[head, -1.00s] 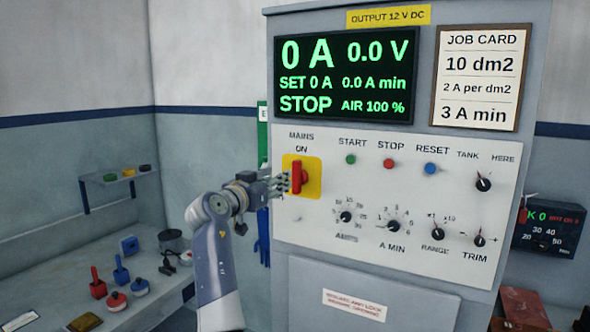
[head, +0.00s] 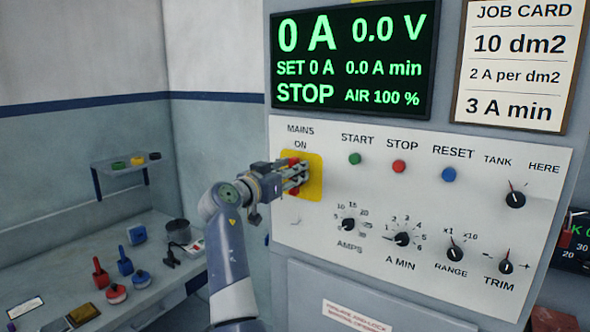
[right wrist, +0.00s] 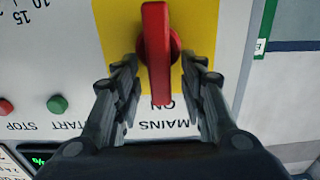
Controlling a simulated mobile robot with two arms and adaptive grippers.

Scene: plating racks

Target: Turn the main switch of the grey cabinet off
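The grey cabinet (head: 580,130) stands ahead with its white control panel. Its main switch is a red handle (right wrist: 156,50) on a yellow plate (head: 316,180), under the words MAINS and ON. In the right wrist view the handle's long end lies toward ON. My right gripper (head: 302,176) is at the switch and hides most of the handle in the head view. In the right wrist view its fingers (right wrist: 165,65) are open, one on each side of the handle, with gaps visible. My left gripper is out of view.
START (head: 355,158), STOP (head: 399,166) and RESET (head: 448,174) buttons sit right of the switch, with several knobs below. The lit display (head: 350,55) reads 0 A, 0.0 V and STOP. A bench (head: 60,270) with several small items stands at left.

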